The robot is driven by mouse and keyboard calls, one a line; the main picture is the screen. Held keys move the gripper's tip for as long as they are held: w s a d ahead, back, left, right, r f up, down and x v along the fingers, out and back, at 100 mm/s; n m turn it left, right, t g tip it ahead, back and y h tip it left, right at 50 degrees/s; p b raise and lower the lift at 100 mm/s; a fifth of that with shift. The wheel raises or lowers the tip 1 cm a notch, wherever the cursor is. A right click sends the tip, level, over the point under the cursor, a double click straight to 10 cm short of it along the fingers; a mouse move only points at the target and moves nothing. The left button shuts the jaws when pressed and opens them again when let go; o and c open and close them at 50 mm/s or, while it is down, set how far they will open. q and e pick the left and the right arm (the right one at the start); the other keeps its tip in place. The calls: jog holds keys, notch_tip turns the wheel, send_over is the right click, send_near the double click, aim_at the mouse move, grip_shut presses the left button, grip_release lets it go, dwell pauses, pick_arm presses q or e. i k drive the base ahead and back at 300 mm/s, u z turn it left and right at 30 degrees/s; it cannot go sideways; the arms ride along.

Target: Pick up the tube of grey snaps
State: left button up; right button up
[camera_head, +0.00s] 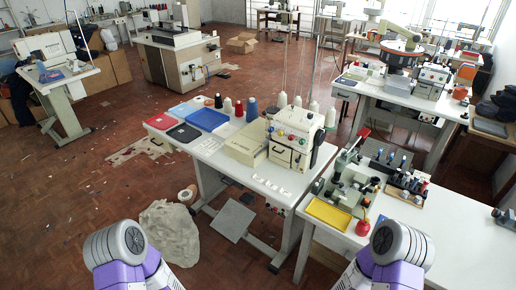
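I cannot make out a tube of grey snaps for certain. Small upright tube-like items, some with blue or dark tops, stand in a dark rack (407,187) on the white table (455,232) at the right front. Other small dark and blue upright items (391,160) stand just behind it. They are too small to tell their contents. Both my arms show only as grey and purple links at the bottom edge. Neither gripper is in view.
A buttonhole machine (297,138) stands on a table to the left. A crumpled cloth bag (170,232) lies on the floor.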

aim_at(407, 174)
jog(key=z, duration=0.2)
jog(key=k, duration=0.25)
jog(key=z, duration=1.15)
jog(key=i, duration=0.65)
jog(key=u, duration=0.15)
